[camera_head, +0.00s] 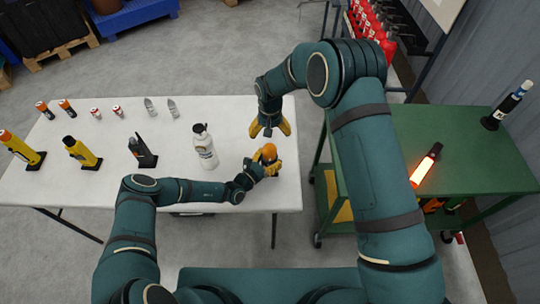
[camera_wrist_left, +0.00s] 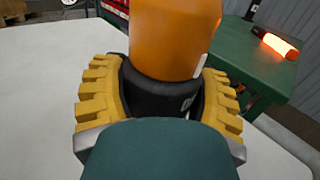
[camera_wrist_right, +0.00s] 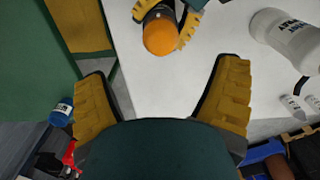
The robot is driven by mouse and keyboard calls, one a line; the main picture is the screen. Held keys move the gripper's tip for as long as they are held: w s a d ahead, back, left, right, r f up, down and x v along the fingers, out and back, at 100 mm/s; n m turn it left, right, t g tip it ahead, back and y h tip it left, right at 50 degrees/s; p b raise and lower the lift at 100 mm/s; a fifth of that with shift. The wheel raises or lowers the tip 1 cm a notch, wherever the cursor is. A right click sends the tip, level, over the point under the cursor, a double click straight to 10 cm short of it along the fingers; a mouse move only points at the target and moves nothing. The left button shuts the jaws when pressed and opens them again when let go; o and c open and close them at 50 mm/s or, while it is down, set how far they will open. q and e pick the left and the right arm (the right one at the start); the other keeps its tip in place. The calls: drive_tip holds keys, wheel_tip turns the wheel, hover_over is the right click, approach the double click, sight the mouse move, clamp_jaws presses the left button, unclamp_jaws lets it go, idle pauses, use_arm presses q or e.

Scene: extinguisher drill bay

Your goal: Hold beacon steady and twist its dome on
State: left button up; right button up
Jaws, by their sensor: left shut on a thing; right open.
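The beacon has a black base (camera_wrist_left: 165,95) and an orange dome (camera_wrist_left: 175,35). My left gripper (camera_head: 262,168) is shut around the black base and holds it near the right end of the white table. The dome sits on top of the base; I cannot tell how tightly it is seated. The dome also shows in the head view (camera_head: 269,152) and in the right wrist view (camera_wrist_right: 160,36). My right gripper (camera_head: 270,129) is open and empty, apart from the beacon and just beyond it in the head view. Its two yellow fingers are spread in the right wrist view (camera_wrist_right: 160,100).
A white spray bottle (camera_head: 204,146) stands left of the beacon. Yellow-and-black devices (camera_head: 82,152) and small cylinders (camera_head: 67,107) stand farther left on the white table (camera_head: 100,190).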

sight(270, 152)
drive_tip(key=shift+d+r+m, duration=0.1)
drive_tip(key=shift+r+m, duration=0.1)
drive_tip(key=shift+m, duration=0.7)
drive_tip(key=shift+f, duration=0.3)
wheel_tip(270, 152, down, 11)
drive_tip(key=shift+f, duration=0.15)
drive_tip(key=c, duration=1.2)
